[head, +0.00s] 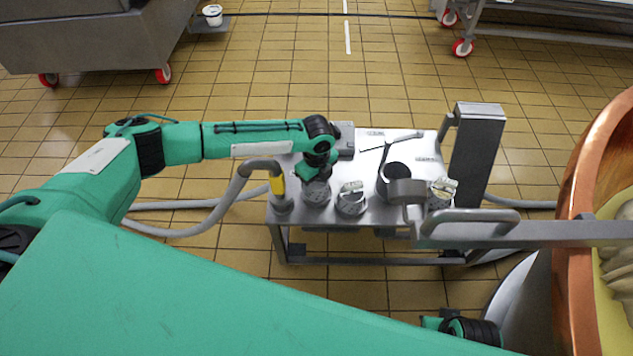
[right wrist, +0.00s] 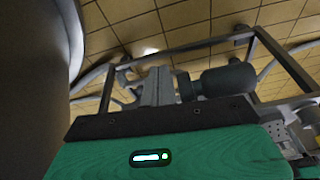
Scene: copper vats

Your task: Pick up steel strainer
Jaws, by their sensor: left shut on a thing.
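Small grey steel cups with speckled, seemingly perforated tops stand along the front edge of a steel cart. I take the leftmost (head: 316,194) as the steel strainer, though the cups look much alike. My left gripper (head: 315,179) comes down on it from above and is shut on it. Its fingertips are mostly hidden by the wrist. The strainer appears upright, at the cart top; I cannot tell whether it still touches it. My right arm shows only in part at the bottom of the head view. The right wrist view shows my green gripper housing, but no clear fingertips.
The steel cart (head: 431,148) also carries two similar cups (head: 351,203), a taller dark-mouthed container (head: 395,176) and a hose fitting (head: 281,203). A metal bar (head: 530,233) crosses its front right. A copper vat (head: 575,210) stands at the right.

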